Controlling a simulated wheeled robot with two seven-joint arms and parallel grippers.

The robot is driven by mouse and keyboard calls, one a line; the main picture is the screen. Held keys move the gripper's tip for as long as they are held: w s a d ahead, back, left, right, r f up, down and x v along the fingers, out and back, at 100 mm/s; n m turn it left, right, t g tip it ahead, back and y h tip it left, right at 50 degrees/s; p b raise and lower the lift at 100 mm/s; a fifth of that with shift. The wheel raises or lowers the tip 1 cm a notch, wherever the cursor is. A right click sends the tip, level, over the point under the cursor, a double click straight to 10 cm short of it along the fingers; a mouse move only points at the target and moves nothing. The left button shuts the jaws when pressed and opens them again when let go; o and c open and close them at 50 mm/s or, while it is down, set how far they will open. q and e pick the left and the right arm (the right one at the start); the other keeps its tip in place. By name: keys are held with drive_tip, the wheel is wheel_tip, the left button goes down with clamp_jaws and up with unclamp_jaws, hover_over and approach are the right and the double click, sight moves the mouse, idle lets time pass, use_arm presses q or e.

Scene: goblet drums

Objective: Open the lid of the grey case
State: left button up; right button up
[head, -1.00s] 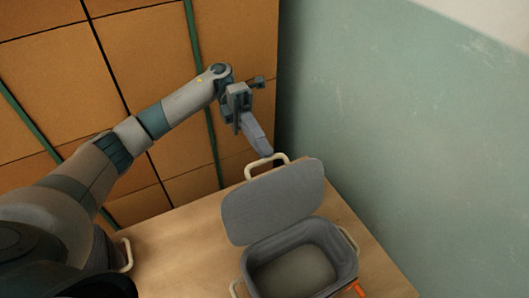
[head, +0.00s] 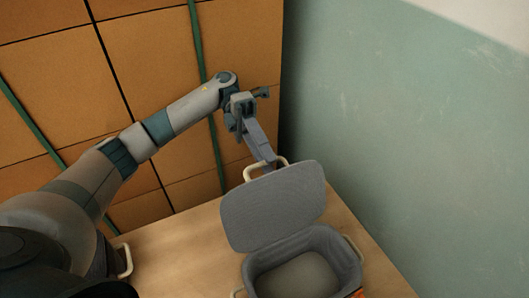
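The grey case (head: 345,262) stands on the wooden table with its lid (head: 274,204) raised and tilted back, so the empty-looking inside shows. A cream handle (head: 252,173) is at the lid's top edge. More cream handles are on the case's sides. My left gripper (head: 268,160) is at the lid's handle, behind the lid's top edge. Its fingertips are partly hidden by the handle and lid, and I cannot tell whether they are closed on it. My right gripper is not in view.
The wooden table (head: 183,258) has bare room left of the case. Another cream handle (head: 125,262) shows at the table's left, beside my arm. An orange thing (head: 357,294) is at the bottom edge. Orange-brown panels and a green wall (head: 400,130) stand behind and to the right.

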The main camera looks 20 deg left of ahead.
use_arm(q)
drive_tip(key=shift+a+r, duration=0.1)
drive_tip(key=shift+r, duration=0.05)
